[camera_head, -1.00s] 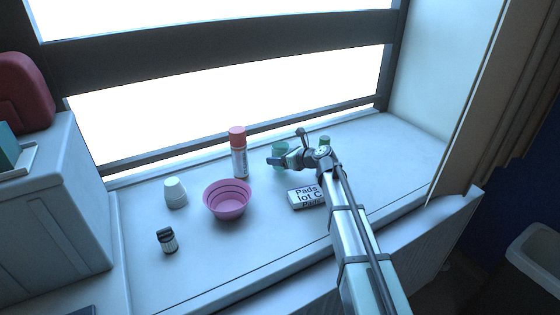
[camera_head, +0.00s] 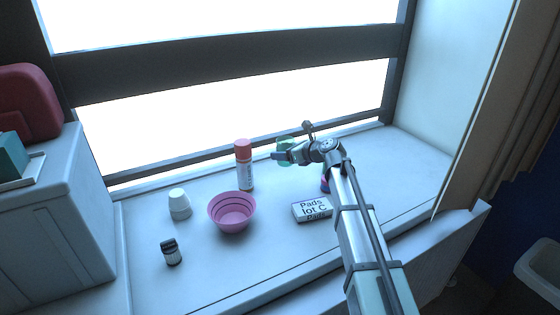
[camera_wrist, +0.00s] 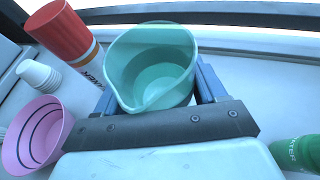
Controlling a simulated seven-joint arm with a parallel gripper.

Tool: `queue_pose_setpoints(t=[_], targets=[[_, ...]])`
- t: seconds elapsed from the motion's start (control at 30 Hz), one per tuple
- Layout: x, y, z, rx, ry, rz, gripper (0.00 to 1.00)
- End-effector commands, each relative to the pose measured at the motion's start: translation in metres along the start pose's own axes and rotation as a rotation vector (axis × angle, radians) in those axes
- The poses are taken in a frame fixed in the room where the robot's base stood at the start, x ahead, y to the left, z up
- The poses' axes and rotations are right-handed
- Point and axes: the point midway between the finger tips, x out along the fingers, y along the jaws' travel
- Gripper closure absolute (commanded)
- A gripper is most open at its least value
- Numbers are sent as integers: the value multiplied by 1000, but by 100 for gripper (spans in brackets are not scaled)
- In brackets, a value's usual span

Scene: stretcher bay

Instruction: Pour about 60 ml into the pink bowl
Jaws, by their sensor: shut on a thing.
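My gripper (camera_head: 281,156) is shut on a translucent green jug (camera_head: 286,145). The jug also shows in the wrist view (camera_wrist: 150,70), upright or nearly so between the blue fingers, with clear liquid inside and a lip on its rim. The pink bowl (camera_head: 232,213) stands on the white sill, left of and nearer than the jug in the head view. In the wrist view the bowl (camera_wrist: 35,135) is at the left edge, apart from the jug. Its inside has dark rings, and I see no liquid in it.
A red-capped bottle (camera_head: 244,166) stands just behind the bowl. A "Pads lot C" box (camera_head: 312,209) lies at right. A green bottle (camera_wrist: 297,153) shows in the wrist view.

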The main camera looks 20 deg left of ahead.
Motion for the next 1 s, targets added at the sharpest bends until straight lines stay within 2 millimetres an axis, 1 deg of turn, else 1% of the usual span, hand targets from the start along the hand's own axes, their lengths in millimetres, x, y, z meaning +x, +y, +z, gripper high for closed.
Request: queue_pose_setpoints(t=[0.13,0.23,0.47,0.6,0.7,0.83,1.0], targets=[[0,6,8,-10,5,33,64],[0,17,15,-30,14,90,64],[-4,58,37,-113,33,303,64],[-12,83,50,-171,37,440,64],[-18,99,57,-210,36,527,64],[-26,114,65,-251,32,616,64],[-34,126,71,-287,26,690,64]])
